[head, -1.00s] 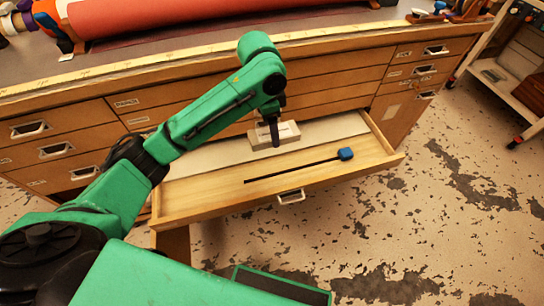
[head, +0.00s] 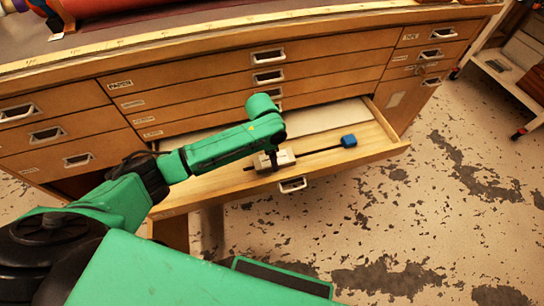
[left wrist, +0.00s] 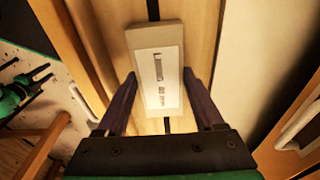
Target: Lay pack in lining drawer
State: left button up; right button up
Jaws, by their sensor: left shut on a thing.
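The pack (head: 275,160) is a small pale block with a printed label. My left gripper (head: 270,160) is shut on it and points down into the open drawer (head: 215,180). Whether the pack touches the rod or drawer floor cannot be told. A white lining (head: 325,115) covers the rear part of the drawer; the front part is bare wood. My right gripper is not in view.
The wooden cabinet (head: 200,80) has several closed drawers with metal handles. A red roll (head: 110,6) lies on its top behind a yellow measuring strip (head: 350,32). A shelf cart (head: 500,65) stands at the right. The worn floor in front is clear.

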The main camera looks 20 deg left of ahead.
aim_at(268, 160)
pick_arm(q)
jog(key=o, duration=1.5)
jog(key=shift+c, duration=0.2)
notch_tip(268, 160, up, 12)
jog(key=a+p, duration=0.1)
jog(key=p, duration=0.1)
jog(key=shift+s, duration=0.4)
